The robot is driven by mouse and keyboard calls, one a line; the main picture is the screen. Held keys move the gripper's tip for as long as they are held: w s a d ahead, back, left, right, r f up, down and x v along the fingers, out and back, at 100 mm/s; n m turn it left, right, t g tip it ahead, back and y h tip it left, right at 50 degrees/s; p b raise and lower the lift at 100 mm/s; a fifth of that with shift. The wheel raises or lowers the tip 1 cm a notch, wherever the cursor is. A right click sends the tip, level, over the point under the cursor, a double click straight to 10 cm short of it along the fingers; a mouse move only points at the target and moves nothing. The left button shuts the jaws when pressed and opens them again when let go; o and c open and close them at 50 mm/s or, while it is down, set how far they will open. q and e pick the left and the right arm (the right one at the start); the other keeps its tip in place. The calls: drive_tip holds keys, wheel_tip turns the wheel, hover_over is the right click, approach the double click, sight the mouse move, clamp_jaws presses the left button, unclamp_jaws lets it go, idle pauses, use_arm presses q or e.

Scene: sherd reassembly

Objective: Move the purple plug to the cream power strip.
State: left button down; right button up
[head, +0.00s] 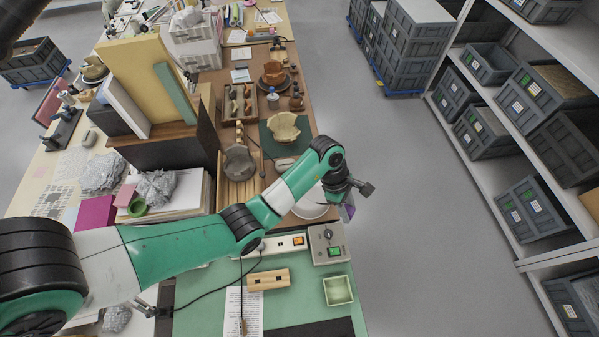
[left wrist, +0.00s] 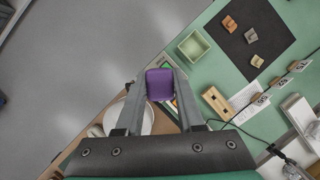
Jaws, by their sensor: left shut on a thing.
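My left gripper (head: 351,201) is shut on the purple plug (left wrist: 160,84), which sits between the two fingertips in the left wrist view. In the head view the plug (head: 347,212) shows small below the gripper, over the table's right edge. The cream power strip (head: 279,245) lies on the green mat, with a lit orange switch at its right end. Its left part is partly covered by my left arm. The gripper is above and to the right of the strip, apart from it. My right gripper is not in view.
A grey control box (head: 328,244) with a green button stands right of the strip. A wooden block (head: 268,280) and a pale green tray (head: 338,290) lie in front. A white bowl (head: 312,205) sits behind. A black cable (head: 205,291) crosses the mat.

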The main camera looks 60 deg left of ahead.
use_arm(q)
drive_tip(key=s+a+f+n+t+y+b, duration=0.15)
drive_tip(key=s+a+f, duration=0.25)
drive_tip(key=f, duration=0.4)
drive_tip(key=s+a+f+n+h+b, duration=0.1)
drive_tip(key=s+a+f+n+b, duration=0.2)
drive_tip(key=f, duration=0.6)
drive_tip(key=n+y+b, duration=0.2)
drive_tip(key=n+b, duration=0.1)
hover_over(284, 243)
drive_tip(key=s, duration=0.2)
wheel_tip(284, 243, down, 12)
drive_tip(key=shift+w+a, duration=0.2)
drive_tip(key=shift+w, duration=0.05)
drive_tip(key=shift+t, duration=0.25)
wheel_tip(284, 243, down, 4)
drive_tip(key=b, duration=0.4)
drive_tip(key=shift+f+b, duration=0.25)
drive_tip(key=shift+b, duration=0.15)
drive_tip(key=shift+f+b, duration=0.65)
drive_tip(key=shift+f, duration=0.25)
drive_tip(key=shift+p, duration=0.7)
drive_tip(key=shift+f+b, duration=0.75)
drive_tip(key=shift+f, duration=0.2)
